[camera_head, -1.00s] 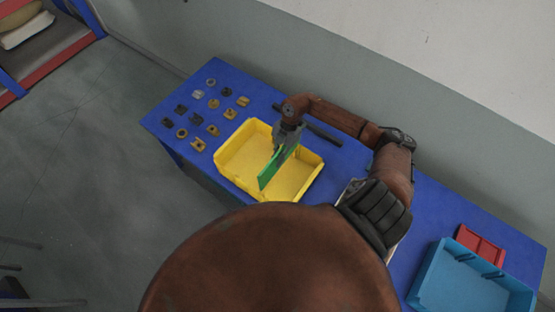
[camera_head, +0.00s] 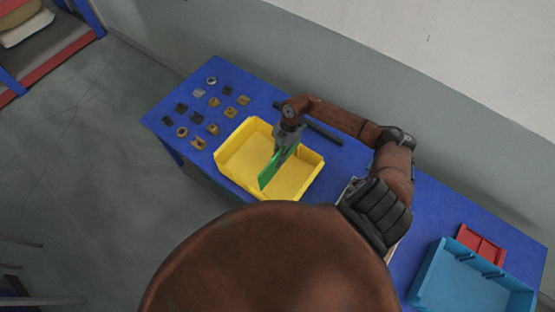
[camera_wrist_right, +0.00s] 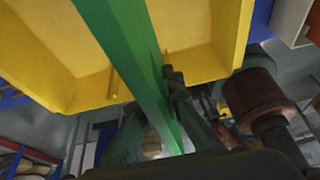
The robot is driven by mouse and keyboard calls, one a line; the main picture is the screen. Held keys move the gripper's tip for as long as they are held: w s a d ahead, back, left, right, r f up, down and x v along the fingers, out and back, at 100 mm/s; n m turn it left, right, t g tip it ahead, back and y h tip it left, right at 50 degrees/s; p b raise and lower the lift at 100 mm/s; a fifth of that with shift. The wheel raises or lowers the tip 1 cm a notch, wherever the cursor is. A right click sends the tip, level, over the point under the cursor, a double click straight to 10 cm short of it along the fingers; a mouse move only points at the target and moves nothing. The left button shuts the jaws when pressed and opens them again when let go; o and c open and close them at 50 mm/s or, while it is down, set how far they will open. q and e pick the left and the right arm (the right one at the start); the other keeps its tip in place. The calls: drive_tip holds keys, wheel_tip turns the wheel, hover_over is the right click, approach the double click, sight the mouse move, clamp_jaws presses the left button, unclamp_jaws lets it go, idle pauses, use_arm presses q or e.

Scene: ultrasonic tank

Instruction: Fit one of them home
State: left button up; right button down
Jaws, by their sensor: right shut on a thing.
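A green flat panel (camera_head: 270,172) is held by my right gripper (camera_head: 283,150), which is shut on its upper edge. The panel stands on edge, tilted, over the inside of the yellow bin (camera_head: 236,160). In the right wrist view the green panel (camera_wrist_right: 130,50) runs between the fingers (camera_wrist_right: 158,118) toward the yellow bin (camera_wrist_right: 70,75). Short ribs show on the bin's inner walls there. I cannot tell whether the panel touches the bin or sits between ribs. My left gripper is not in view.
Several small metal and brass parts (camera_head: 199,93) lie on the blue table (camera_head: 260,95) left of the bin. A dark bar (camera_head: 325,136) lies behind the bin. A blue bin (camera_head: 450,280) and a red panel (camera_head: 481,244) are at the right end.

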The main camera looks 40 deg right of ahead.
drive_tip(key=shift+f+b, duration=3.6)
drive_tip(key=shift+f, duration=2.7)
drive_tip(key=c, duration=2)
unclamp_jaws()
drive_tip(key=v, duration=1.2)
